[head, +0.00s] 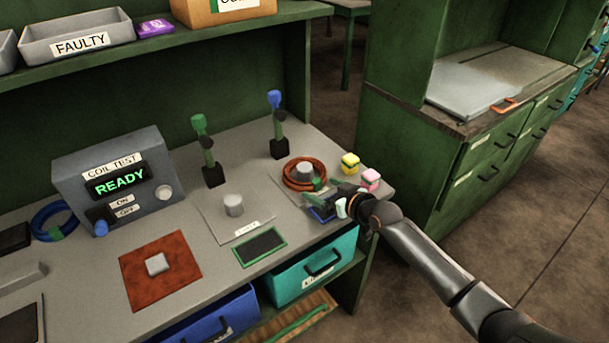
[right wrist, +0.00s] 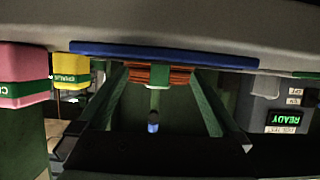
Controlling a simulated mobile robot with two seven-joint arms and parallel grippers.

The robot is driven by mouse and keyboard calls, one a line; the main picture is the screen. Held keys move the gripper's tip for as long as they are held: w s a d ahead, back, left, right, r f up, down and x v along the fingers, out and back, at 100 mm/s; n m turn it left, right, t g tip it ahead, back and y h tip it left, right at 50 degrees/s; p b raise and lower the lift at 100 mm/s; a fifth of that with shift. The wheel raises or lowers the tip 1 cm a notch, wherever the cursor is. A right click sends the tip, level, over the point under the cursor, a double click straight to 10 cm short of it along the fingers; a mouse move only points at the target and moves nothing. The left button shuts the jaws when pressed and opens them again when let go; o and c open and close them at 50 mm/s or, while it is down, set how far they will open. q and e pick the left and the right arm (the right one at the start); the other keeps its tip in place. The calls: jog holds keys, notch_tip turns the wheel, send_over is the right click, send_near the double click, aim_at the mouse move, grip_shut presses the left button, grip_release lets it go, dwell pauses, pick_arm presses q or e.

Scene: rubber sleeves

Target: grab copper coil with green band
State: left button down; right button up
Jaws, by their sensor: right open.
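The copper coil with green band (head: 300,177) lies flat around a short grey post at the right end of the bench. Its green band faces my right gripper (head: 330,200), which is low over the bench just in front of it, open and empty, apart from the coil. In the right wrist view, which looks upside down, the copper coil (right wrist: 178,76) with its green band (right wrist: 159,74) shows between the two fingers, ahead of them. My left gripper is not in view.
A yellow block (head: 350,163) and a pink block (head: 370,179) stand close beside my right gripper. Two upright stands, green-topped (head: 208,155) and blue-topped (head: 277,130), are behind. A blue coil (head: 47,215) lies far left.

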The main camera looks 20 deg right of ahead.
jog(key=shift+w+a+f, duration=0.1)
jog(key=shift+w, duration=0.15)
grip_shut()
dwell(0.8)
dwell(0.5)
jog(key=shift+w+r, duration=0.1)
jog(key=shift+r, duration=0.15)
